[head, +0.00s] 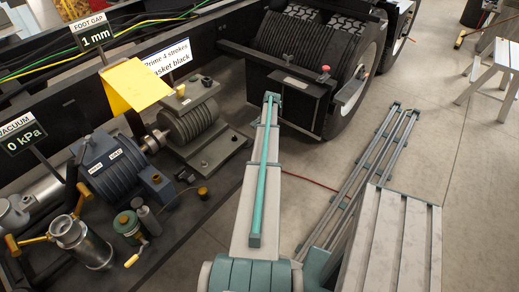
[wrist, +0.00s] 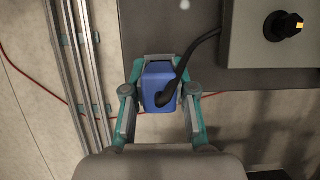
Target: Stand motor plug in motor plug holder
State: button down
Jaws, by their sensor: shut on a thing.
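My gripper (wrist: 160,108) shows in the wrist view, with its two fingers closed on the sides of a blue block-shaped plug (wrist: 158,77), which I take as the motor plug. A black cable (wrist: 205,42) leaves the plug and bends up and to the right. The plug shows over the left part of a dark deck (wrist: 152,30), near its edge; its height above the deck cannot be told. In the head view my arm hides the gripper and plug. I cannot pick out the motor plug holder in either view.
A grey box (wrist: 240,44) with a black knob (wrist: 283,26) stands right of the plug. A large wheel (head: 355,75) stands behind. Floor shows on the right.

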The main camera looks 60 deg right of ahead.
jog(key=shift+f, duration=0.2)
jog(key=c, duration=0.9)
grip_release()
jog(key=shift+o, duration=0.2)
jog(key=shift+r, duration=0.15)
jog(key=shift+r+p, duration=1.9)
jog(key=shift+r, duration=2.5)
jog(key=shift+f, duration=0.1)
